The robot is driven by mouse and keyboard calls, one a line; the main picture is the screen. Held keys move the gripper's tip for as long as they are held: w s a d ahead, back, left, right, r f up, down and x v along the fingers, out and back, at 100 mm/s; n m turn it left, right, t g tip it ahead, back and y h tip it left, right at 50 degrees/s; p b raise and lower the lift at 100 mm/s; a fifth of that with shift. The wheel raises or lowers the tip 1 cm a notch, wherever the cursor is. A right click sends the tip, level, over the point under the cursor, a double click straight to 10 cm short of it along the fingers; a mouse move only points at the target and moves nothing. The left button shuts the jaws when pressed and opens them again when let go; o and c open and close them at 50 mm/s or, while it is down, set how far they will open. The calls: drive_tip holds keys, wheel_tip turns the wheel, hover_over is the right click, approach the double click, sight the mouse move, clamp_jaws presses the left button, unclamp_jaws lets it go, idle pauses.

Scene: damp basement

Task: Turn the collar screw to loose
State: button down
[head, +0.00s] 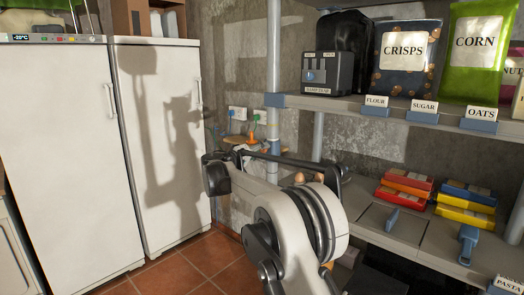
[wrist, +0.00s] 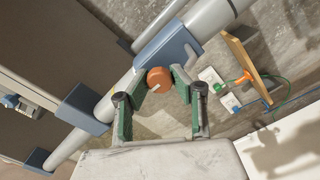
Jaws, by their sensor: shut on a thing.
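The collar screw (wrist: 159,77) is a round orange-brown knob with a pale mark on its face, in the middle of the wrist view. It sits at a blue collar (wrist: 168,46) on a grey pipe (wrist: 116,98). My gripper (wrist: 161,86) has its two green-padded fingers around the knob, one at each side, and is shut on it. In the head view, the pipe (head: 273,60) rises behind my arm. There my arm hides much of the area around the collar, and the screw cannot be made out.
Sockets (head: 238,114) with plugs and a green cable are on the wall close to the pipe. A shelf (head: 380,103) with a switch box (head: 327,72) and food bags is at right. Colored boxes (head: 404,184) lie on the lower counter. White fridges (head: 155,140) stand at left.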

drive_tip(key=shift+n, duration=0.3)
drive_tip(key=c, duration=1.5)
unclamp_jaws()
drive_tip(key=shift+o, duration=0.2)
drive_tip(key=shift+s+a, duration=0.1)
drive_tip(key=v, duration=1.1)
drive_tip(key=shift+s+a, duration=0.3)
